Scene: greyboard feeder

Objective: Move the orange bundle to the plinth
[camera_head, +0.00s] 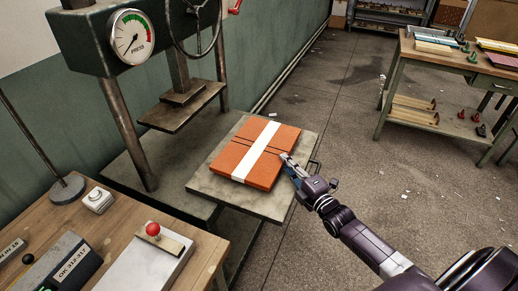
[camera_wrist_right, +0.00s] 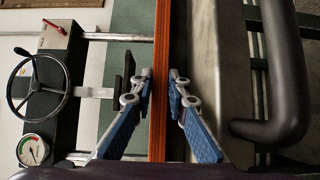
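The orange bundle (camera_head: 267,172) is a flat stack with a white band across its top. It lies on a grey plate (camera_head: 216,186) in front of the press. My right gripper (camera_head: 287,162) is at the bundle's right edge. In the right wrist view, the orange edge of the bundle (camera_wrist_right: 160,40) runs between the two blue-padded fingers of my right gripper (camera_wrist_right: 161,78). The fingertips are close to both its faces; I cannot tell whether they press on it. My left gripper is not in view. I cannot tell which surface is the plinth.
The press with its gauge (camera_head: 132,37) and raised platen (camera_head: 183,108) stands behind the bundle. A wooden bench (camera_head: 203,262) with a red-knobbed control (camera_head: 153,229) is at the lower left. A green-framed worktable (camera_head: 444,63) is at the back right. The floor between is mostly open.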

